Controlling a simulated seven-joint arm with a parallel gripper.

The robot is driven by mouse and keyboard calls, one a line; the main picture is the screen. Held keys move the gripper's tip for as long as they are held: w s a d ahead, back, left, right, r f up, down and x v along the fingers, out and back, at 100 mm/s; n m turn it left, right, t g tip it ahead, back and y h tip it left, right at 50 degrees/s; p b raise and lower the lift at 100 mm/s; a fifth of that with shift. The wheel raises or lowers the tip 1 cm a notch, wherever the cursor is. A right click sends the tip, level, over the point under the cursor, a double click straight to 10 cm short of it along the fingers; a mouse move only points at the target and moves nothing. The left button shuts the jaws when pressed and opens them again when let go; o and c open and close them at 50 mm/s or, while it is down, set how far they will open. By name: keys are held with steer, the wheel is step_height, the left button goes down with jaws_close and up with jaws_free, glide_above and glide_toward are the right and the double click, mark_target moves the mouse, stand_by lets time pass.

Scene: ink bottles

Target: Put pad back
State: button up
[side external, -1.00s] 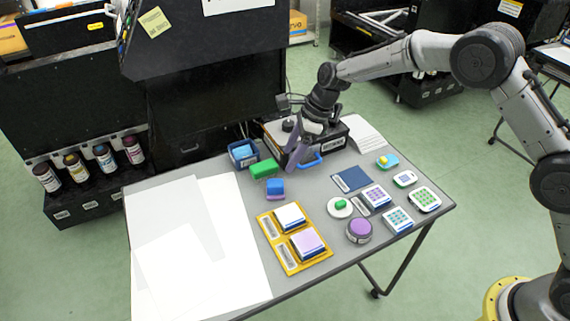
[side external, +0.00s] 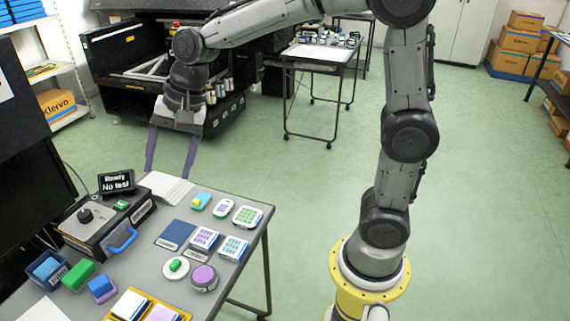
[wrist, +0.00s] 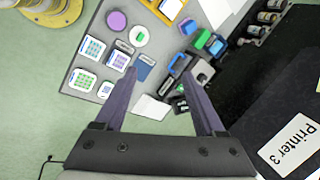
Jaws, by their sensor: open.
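My gripper (side external: 170,168) is open and empty, raised in the air beyond the table's back edge; its two long purple-grey fingers also show in the wrist view (wrist: 160,73). A dark blue square pad (side external: 175,235) lies flat on the table. Beside it are two stamped-looking tiles, one with purple marks (side external: 204,238) and one with teal marks (side external: 234,248). A yellow tray (side external: 181,313) at the bottom edge holds a white-topped pad (side external: 130,304) and a lilac-topped pad (side external: 163,314), partly cut off. I cannot tell which pad the task means.
A black tester box (side external: 107,226) with a blue handle stands at left; its screen (side external: 117,182) reads "No test". Near it are a blue bin (side external: 47,284), a green block (side external: 78,276) and a blue block (side external: 101,289). A round purple container (side external: 204,278) sits near the front edge.

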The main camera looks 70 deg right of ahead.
steer(key=s+d+n+t+h, duration=0.1)
steer(key=s+d+n, duration=0.3)
steer(key=s, duration=0.7)
steer(key=s+d+n+t+h, duration=0.1)
steer(key=s+d+n, duration=0.3)
steer(key=s+n, duration=0.3)
steer(key=s, duration=0.4)
steer(key=shift+s+d+f+n, duration=0.2)
steer(key=shift+s+f+n, duration=0.05)
steer(key=shift+s+n, duration=0.1)
